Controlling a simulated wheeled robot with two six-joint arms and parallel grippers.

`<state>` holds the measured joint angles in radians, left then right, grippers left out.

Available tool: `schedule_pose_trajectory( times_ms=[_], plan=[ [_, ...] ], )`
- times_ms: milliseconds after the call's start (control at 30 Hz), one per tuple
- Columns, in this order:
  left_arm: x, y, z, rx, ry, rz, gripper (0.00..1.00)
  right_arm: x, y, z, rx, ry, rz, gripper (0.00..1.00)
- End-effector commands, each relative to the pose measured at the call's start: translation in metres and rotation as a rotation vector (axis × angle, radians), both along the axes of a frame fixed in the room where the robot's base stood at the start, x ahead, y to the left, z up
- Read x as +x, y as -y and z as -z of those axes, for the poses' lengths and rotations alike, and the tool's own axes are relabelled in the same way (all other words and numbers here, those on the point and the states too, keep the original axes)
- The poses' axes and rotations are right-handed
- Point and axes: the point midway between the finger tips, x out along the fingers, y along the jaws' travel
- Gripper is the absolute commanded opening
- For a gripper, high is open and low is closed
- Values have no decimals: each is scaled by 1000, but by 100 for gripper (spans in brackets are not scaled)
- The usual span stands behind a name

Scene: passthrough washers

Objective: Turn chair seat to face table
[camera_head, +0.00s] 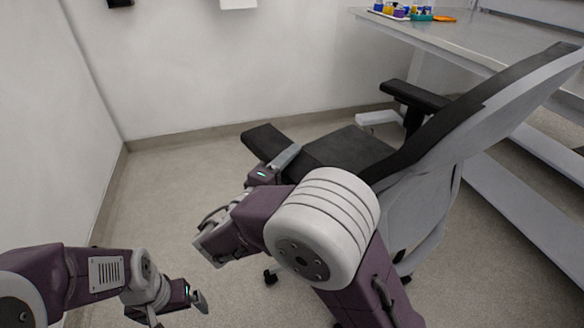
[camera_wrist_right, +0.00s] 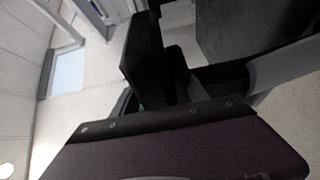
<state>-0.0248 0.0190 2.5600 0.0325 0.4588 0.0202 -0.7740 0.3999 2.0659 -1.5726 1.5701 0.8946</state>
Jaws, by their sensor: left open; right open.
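The office chair has a black seat (camera_head: 352,150) and a tall grey-and-black backrest (camera_head: 480,112). The backrest is at the right, so the seat faces the back-left walls rather than the table (camera_head: 470,42). Its near black armrest (camera_head: 262,138) lies beside my right gripper (camera_head: 286,160), which is open; one silver finger shows against or very close to the armrest, and contact is unclear. In the right wrist view the armrest (camera_wrist_right: 143,62) and seat (camera_wrist_right: 245,25) show, but no fingertips. My left gripper (camera_head: 180,308) is open and empty, low over the floor at the left.
The far armrest (camera_head: 415,97) is close to the table's legs. Colourful small items (camera_head: 400,12) stand on the tabletop. A lower table rail (camera_head: 520,205) runs behind the backrest. Open floor (camera_head: 180,190) lies left of the chair, up to the walls.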

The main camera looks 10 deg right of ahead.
Motion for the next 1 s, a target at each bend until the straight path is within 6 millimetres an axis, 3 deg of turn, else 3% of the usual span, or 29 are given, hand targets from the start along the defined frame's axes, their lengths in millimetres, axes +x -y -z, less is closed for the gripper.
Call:
schedule_pose_trajectory(
  times_ms=[267,433,467,1000],
  plan=[
    [0,0,0,0,0,0,99,2,1,-1,1,0,-1,49],
    [0,0,0,0,0,0,99,2,1,-1,0,0,-1,2],
    [0,0,0,0,0,0,99,1,1,-1,1,1,0,0],
    [0,0,0,0,0,0,99,1,1,0,1,-1,0,0]
  ],
)
